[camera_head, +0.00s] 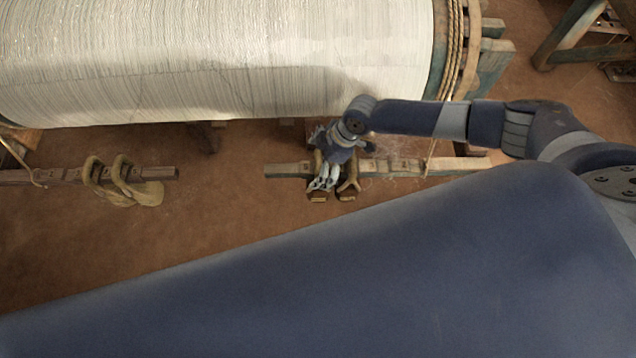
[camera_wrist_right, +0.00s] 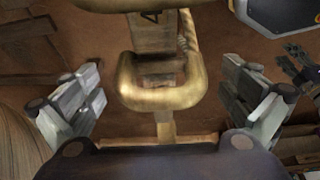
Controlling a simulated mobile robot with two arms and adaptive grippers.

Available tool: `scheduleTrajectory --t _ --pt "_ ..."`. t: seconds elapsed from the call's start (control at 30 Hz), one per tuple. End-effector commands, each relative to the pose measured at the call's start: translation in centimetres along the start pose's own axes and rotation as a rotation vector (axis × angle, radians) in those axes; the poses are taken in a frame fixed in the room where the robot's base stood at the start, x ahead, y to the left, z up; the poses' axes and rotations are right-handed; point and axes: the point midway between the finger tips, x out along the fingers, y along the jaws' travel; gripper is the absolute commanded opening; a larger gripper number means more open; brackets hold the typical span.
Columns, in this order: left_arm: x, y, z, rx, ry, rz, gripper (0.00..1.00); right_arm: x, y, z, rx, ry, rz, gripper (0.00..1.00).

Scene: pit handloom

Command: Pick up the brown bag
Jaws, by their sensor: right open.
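My right gripper (camera_head: 328,178) reaches down over a wooden bar, right at a pair of brown looped pieces (camera_head: 348,187) hanging on it. The right wrist view shows the gripper (camera_wrist_right: 165,104) with its two fingers wide apart and nothing pinched. A rounded yellow-brown loop (camera_wrist_right: 163,96) lies between the fingers, with a gap on each side. I cannot tell whether this loop is part of a brown bag. No clear bag shape shows.
A large roller wound with pale thread (camera_head: 220,60) fills the back. A second bar (camera_head: 45,176) at left carries similar looped olive-brown pieces (camera_head: 145,192). The wooden bar (camera_head: 455,166) runs right under my arm. Brown floor (camera_head: 215,215) shows between the bars.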

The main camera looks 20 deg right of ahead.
Motion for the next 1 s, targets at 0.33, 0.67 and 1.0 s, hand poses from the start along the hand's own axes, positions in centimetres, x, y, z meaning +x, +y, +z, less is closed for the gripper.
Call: scheduleTrajectory --t 0.33,0.67,1.0 --pt "0.01 0.01 -0.01 0.0 0.0 0.0 0.4 0.24 -0.01 0.04 -0.001 0.0 0.0 0.84" --pt "0.01 0.01 0.0 0.0 0.0 0.0 0.4 0.24 -0.02 0.08 -0.001 -0.001 0.0 0.19" --pt "0.03 -0.01 0.03 -0.001 0.0 0.0 0.4 -0.04 0.05 -0.11 -0.001 0.002 0.001 0.19"
